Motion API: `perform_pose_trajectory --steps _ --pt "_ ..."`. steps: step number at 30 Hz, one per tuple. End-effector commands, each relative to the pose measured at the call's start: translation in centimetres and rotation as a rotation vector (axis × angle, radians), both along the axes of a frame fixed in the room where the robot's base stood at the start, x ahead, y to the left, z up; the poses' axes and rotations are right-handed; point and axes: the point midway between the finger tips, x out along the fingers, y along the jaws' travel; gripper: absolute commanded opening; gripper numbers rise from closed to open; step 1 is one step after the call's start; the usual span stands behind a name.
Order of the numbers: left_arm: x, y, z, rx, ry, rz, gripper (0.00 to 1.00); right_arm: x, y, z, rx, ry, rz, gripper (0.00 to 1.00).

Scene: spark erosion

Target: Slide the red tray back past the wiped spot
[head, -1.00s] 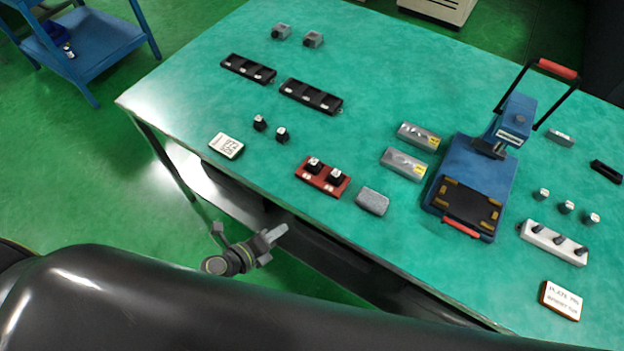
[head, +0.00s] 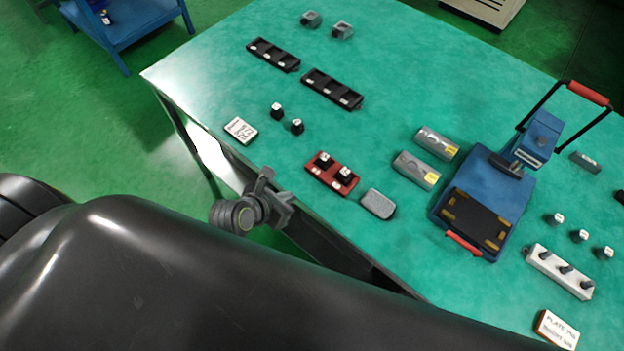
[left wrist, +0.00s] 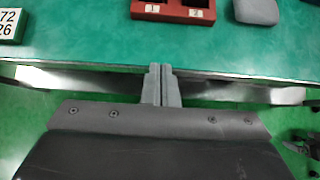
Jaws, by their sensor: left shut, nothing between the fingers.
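The red tray (head: 322,181) lies near the front edge of the green table (head: 420,85) in the head view, with two black pieces with white tops standing in it. Its near side, marked 1 and 2, shows at the top of the left wrist view (left wrist: 172,14). A grey pad (head: 378,204) lies just right of the tray. I cannot make out a wiped spot. My left gripper (head: 270,182) is by the table's front edge, left of the tray and apart from it. Its fingers (left wrist: 161,84) are together and empty. My right gripper is not in view.
A numbered white card (head: 240,130) and two black pieces (head: 297,126) stand left of the tray. Black trays (head: 332,89) lie farther back. Two metal blocks (head: 416,171) and a blue press (head: 487,184) stand to the right. The table behind the red tray is partly clear.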

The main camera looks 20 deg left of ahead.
Motion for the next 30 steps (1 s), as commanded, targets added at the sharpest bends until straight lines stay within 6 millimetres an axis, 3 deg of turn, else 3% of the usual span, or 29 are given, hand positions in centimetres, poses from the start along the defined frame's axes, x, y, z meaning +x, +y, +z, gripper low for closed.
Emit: perform_pose_trajectory --steps 15,22,30 --pt "5.1 -1.9 -5.3 -0.002 0.001 -0.001 0.0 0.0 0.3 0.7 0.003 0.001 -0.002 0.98" --pt "7.8 -2.9 -5.1 -0.002 0.0 0.0 0.0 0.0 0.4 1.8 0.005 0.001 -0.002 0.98" --pt "8.7 -3.2 -5.2 -0.002 0.0 0.001 0.0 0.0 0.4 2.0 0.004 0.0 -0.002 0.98"
